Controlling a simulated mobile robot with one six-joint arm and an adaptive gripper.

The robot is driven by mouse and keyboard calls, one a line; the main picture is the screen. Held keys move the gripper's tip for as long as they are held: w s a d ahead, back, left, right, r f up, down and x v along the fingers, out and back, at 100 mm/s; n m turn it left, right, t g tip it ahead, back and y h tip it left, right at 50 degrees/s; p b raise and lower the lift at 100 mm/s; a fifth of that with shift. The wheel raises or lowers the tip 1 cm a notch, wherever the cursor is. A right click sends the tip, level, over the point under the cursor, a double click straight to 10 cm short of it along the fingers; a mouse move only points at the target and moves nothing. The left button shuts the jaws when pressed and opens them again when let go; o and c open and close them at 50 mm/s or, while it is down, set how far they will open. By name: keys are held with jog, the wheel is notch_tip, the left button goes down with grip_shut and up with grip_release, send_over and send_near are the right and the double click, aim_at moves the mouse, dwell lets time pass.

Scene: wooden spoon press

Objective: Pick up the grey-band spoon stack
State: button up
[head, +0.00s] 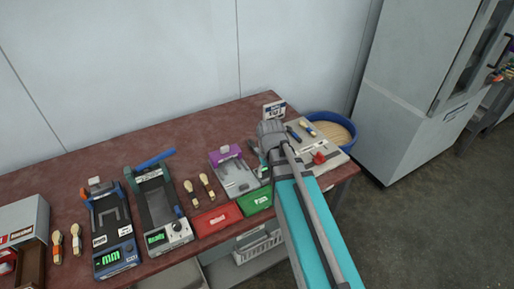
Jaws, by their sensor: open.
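Several small bundles of pale wooden spoons lie on the reddish-brown table (130,150). One pair of bundles, a left bundle (191,191) and a right bundle (207,186) with dark bands, lies left of centre. Another pair, a left bundle (57,246) and a right bundle (76,240), lies at the far left. A dark bundle (293,133) and a blue-banded bundle (307,129) lie at the right. Which band is grey is too small to tell. My gripper (262,162) is open beside the purple-topped device, partly hidden by my arm, with no bundle visible in it.
A blue machine (112,235) and a dark green machine (160,208) stand at the left. A purple-topped device (234,172), a red bin (217,220) and a green bin (255,201) are near centre. A blue-rimmed round tub (335,120) stands at the right.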

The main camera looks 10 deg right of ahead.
jog(key=w+r+n+t+p, duration=0.1)
jog(key=w+r+n+p, duration=0.1)
jog(key=w, duration=1.9)
jog(key=shift+w+r+n+p, duration=0.4)
jog(key=shift+r+p, duration=0.2)
jog(key=shift+r, duration=0.3)
jog(key=shift+f, duration=0.15)
jog(key=b, duration=0.9)
send_over(255, 147)
jog(key=f, duration=0.8)
jog(key=shift+s+f, duration=0.15)
jog(key=shift+s, duration=0.2)
jog(key=shift+w+f+b, duration=0.15)
jog(key=shift+f+b, duration=1.05)
jog(key=shift+f, duration=0.1)
jog(key=shift+w+f+b, duration=0.15)
jog(key=shift+f+b, duration=1)
jog(key=shift+f, duration=0.15)
grip_shut()
